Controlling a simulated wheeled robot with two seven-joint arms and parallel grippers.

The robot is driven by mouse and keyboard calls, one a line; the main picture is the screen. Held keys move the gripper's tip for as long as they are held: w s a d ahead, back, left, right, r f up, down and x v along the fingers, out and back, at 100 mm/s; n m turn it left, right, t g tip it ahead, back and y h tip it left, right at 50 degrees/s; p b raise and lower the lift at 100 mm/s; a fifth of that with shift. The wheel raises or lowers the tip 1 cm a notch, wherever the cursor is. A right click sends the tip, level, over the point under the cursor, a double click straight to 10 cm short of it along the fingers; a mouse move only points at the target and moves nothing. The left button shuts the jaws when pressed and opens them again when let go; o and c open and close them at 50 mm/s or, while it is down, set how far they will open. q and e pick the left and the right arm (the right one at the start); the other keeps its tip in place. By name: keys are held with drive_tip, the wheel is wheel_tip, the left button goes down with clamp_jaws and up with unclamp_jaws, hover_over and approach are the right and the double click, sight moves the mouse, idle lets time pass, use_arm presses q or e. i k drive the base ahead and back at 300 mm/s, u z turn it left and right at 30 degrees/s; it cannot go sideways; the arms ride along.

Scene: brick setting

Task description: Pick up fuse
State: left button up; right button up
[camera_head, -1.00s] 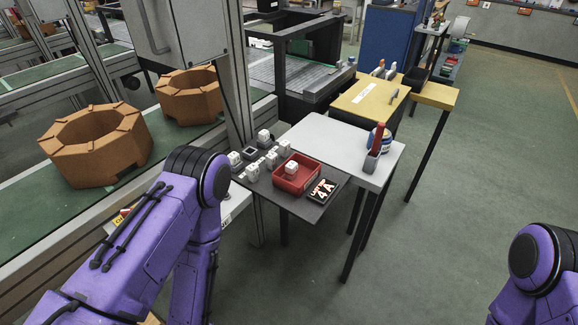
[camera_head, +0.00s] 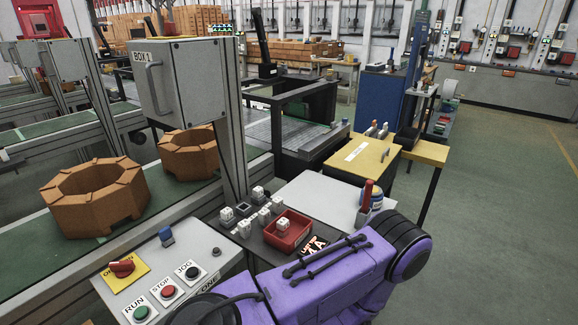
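Several small white fuse-like blocks (camera_head: 265,215) stand on a dark shelf (camera_head: 258,247) near the middle. One more white block (camera_head: 283,224) sits inside a red bin (camera_head: 299,233) on the same shelf. A black card with white and red lettering (camera_head: 312,247) lies beside the bin, partly covered by my purple arm. The arm crosses the lower middle, in front of the shelf's near edge. Neither gripper is in view.
A control panel (camera_head: 215,247) with RUN, STOP and JOG buttons and a red knob (camera_head: 122,267) is at lower left. A white table (camera_head: 325,196) adjoins the shelf, with a red-handled item (camera_head: 366,194) on it. Brown octagonal blocks (camera_head: 95,195) rest on the green conveyor. Floor at right is clear.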

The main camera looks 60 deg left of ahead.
sight(264, 215)
drive_tip(key=i, duration=1.2)
drive_tip(key=u, duration=1.9)
